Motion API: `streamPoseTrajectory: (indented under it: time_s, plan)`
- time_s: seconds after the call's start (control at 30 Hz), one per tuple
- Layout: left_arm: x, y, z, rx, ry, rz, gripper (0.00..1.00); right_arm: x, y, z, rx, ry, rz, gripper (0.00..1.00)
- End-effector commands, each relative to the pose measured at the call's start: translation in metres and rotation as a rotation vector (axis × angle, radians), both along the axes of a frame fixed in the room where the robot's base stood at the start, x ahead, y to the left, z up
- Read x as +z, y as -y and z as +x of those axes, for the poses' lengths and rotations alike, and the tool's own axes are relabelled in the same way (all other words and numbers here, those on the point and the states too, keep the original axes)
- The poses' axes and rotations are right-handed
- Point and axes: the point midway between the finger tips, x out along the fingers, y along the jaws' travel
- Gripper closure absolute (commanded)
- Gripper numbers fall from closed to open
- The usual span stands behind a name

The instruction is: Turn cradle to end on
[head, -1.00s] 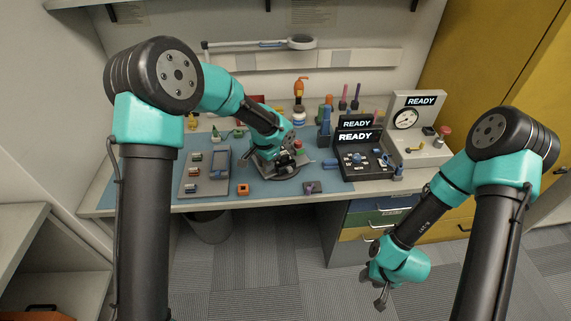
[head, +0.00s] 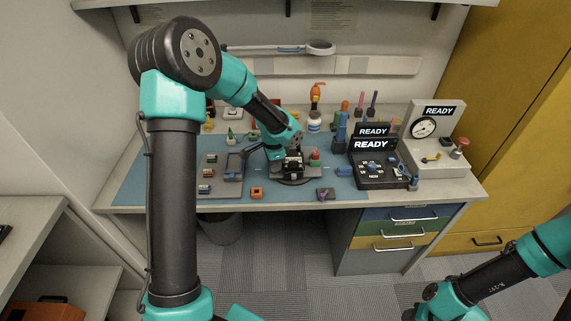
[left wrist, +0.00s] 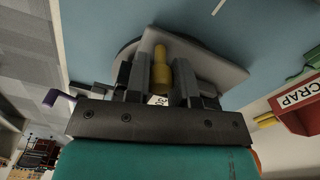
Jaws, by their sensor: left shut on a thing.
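The cradle (head: 310,171) is a grey plate on a dark round base, near the front middle of the blue mat. In the left wrist view the cradle's plate (left wrist: 222,72) lies over the dark disc, with a yellow, brass-like cylinder (left wrist: 160,70) standing on it. My left gripper (head: 292,172) reaches down over the cradle. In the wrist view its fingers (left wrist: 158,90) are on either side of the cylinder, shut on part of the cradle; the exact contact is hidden. My right arm is low at the right, its gripper out of frame.
A grey tray (head: 210,190) with small blocks lies left of the cradle. An orange block (head: 257,193) and a dark pad (head: 326,195) lie in front. A black READY console (head: 375,183) and a gauge stand (head: 447,171) are at right. A red SCRAP bin (left wrist: 300,108) shows in the wrist view.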

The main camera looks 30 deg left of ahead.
Motion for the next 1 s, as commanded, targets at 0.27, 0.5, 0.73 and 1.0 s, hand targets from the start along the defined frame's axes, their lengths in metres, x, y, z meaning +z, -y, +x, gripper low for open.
streamPoseTrajectory:
  time_s: [0.27,0.5,0.73,1.0]
  plan:
    - [-0.0004,-0.0046,-0.0013,-0.004,0.002,-0.001,1.00,0.0000,0.0000,0.0000,0.000,0.000,0.000,0.58]
    - [-0.0003,-0.0047,-0.0009,-0.004,0.003,0.000,0.74,0.0000,0.0000,0.0000,0.000,0.000,0.000,0.58]
    - [-0.0001,-0.0046,-0.0015,-0.003,0.001,0.000,0.52,0.0000,0.0000,0.0000,0.000,0.000,0.000,0.58]
    - [0.0009,-0.0044,-0.0016,-0.002,0.001,0.000,0.52,0.0000,0.0001,0.0000,0.000,0.000,0.000,0.58]
